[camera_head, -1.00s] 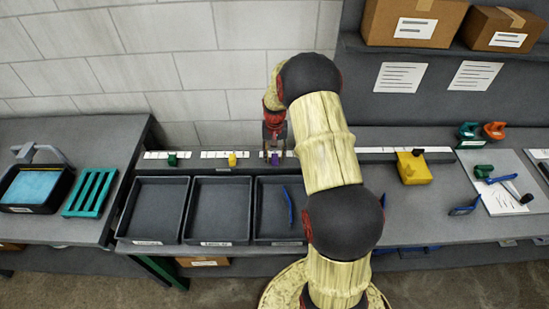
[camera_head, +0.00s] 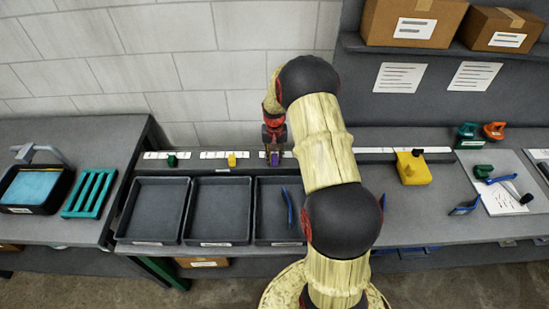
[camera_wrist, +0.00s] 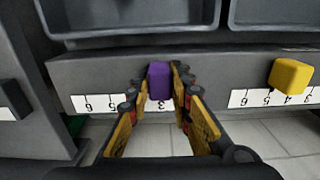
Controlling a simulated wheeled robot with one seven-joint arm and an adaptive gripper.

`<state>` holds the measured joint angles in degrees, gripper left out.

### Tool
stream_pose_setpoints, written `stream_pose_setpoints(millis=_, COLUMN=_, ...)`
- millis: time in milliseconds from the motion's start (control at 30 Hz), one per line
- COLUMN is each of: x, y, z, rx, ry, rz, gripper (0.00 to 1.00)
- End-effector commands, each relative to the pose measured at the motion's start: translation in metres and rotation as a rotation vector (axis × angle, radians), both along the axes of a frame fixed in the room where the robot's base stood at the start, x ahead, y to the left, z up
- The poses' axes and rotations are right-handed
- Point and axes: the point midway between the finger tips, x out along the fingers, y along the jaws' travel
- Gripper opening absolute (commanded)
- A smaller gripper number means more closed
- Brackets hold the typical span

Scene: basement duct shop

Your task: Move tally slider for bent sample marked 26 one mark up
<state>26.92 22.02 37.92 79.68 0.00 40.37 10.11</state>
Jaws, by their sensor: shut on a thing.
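A purple slider (camera_wrist: 159,80) sits on a white numbered scale strip (camera_wrist: 98,103) along the rail. In the wrist view my gripper (camera_wrist: 160,92) is shut on it, one finger on each side. The strip appears upside down there; 6, 5 and 3 show, and the slider and fingers hide part of it. In the head view the purple slider (camera_head: 274,158) is behind the third tray (camera_head: 262,243), partly covered by my gripper (camera_head: 274,150). A blue bent piece (camera_head: 288,207) lies in that tray; no number on it is legible.
A yellow slider (camera_head: 231,159) and a green slider (camera_head: 171,160) stand on strips to the left. Two more trays (camera_head: 217,244) (camera_head: 151,242) are in front of them. A yellow block (camera_head: 413,169) stands right of my arm. The wall is close behind the rail.

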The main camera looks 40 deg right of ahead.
Motion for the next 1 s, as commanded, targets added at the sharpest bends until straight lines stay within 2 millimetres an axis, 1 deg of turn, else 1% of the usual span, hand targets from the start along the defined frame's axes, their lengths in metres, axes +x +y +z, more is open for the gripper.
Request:
stream_pose_setpoints(millis=33, x=0.000, y=0.000, z=0.000, rx=0.000, ry=0.000, rz=0.000, gripper=0.07)
stream_pose_setpoints(millis=167, x=0.000, y=0.000, z=0.000, rx=0.000, ry=0.000, rz=0.000, gripper=0.00)
stream_pose_setpoints(millis=667, x=-0.001, y=-0.001, z=0.000, rx=0.000, ry=0.000, rz=0.000, gripper=0.00)
stream_pose_setpoints(millis=767, x=-0.006, y=-0.008, z=0.000, rx=0.000, ry=0.000, rz=-0.003, gripper=0.00)
stream_pose_setpoints(millis=900, x=-0.020, y=-0.026, z=0.000, rx=0.001, ry=0.001, rz=-0.004, gripper=0.00)
stream_pose_setpoints(millis=1000, x=-0.025, y=-0.033, z=0.000, rx=0.000, ry=0.000, rz=-0.002, gripper=0.00)
